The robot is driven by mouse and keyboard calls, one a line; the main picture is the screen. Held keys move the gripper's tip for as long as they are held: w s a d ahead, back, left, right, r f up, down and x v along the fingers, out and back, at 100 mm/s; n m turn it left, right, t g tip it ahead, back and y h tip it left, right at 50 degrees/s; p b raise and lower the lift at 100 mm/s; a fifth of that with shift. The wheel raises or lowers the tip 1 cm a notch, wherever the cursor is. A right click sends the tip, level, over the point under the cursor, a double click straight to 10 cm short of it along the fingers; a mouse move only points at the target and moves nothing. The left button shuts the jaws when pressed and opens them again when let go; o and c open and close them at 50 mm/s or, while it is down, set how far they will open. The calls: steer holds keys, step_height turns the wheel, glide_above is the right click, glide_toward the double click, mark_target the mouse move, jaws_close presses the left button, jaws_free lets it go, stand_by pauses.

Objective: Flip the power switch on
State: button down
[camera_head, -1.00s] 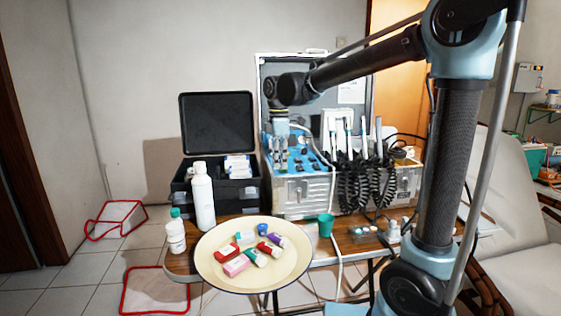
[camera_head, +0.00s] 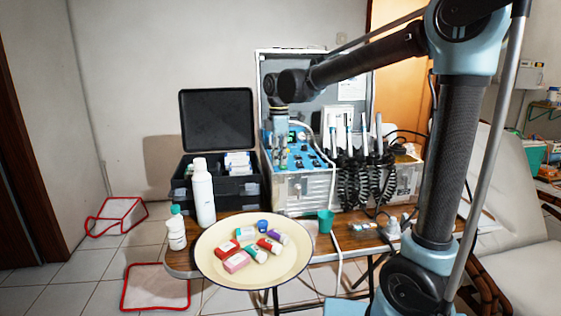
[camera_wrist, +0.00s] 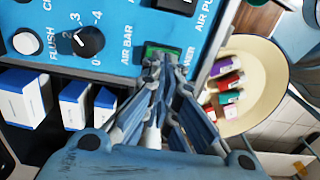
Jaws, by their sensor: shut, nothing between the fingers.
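The dental unit's blue control panel (camera_wrist: 120,30) fills the top of the wrist view and sits inside the open metal case (camera_head: 310,195) in the head view. A small green rocker switch (camera_wrist: 163,50) lies on the panel near the words "AIR BAR". A larger black rocker (camera_wrist: 178,5) is cut off at the top edge. My gripper (camera_wrist: 155,66) is shut and empty. Its tips are at the lower edge of the green switch and partly cover it and its label; I cannot tell whether they touch. In the head view my gripper (camera_head: 282,163) points down at the panel's left side.
A black knob (camera_wrist: 88,41) stands left of the green switch. Handpieces with coiled black hoses (camera_head: 365,180) are right of the panel. A black open box (camera_head: 215,110), a white bottle (camera_head: 202,195) and a cream bowl (camera_head: 215,270) with small containers stand nearby.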

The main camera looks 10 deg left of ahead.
steer(key=shift+w+a+r, duration=0.1)
steer(key=shift+w, duration=0.1)
steer(key=shift+r, duration=0.45)
step_height(320, 180, up, 13)
steer(key=s+d, duration=0.1)
steer(key=s, duration=0.1)
steer(key=shift+f, duration=0.1)
stand_by(0.3)
steer(key=s+d+f+m, duration=0.1)
steer(key=d+f+m, duration=0.3)
steer(key=d, duration=0.4)
steer(key=s+d+f+m+t, duration=0.1)
steer(key=s+d+f+m, duration=0.2)
steer(key=d, duration=0.5)
steer(key=d+f+m, duration=0.4)
steer(key=d+f, duration=0.1)
steer(key=d, duration=0.4)
steer(key=s+d+f+m, duration=0.5)
steer(key=s+d+f, duration=0.1)
steer(key=f, duration=0.3)
steer(key=s+d+f+m+t, duration=0.1)
steer(key=s+d+f+m, duration=0.5)
steer(key=f, duration=0.4)
steer(key=shift+s+d, duration=0.3)
steer(key=shift+d, duration=0.25)
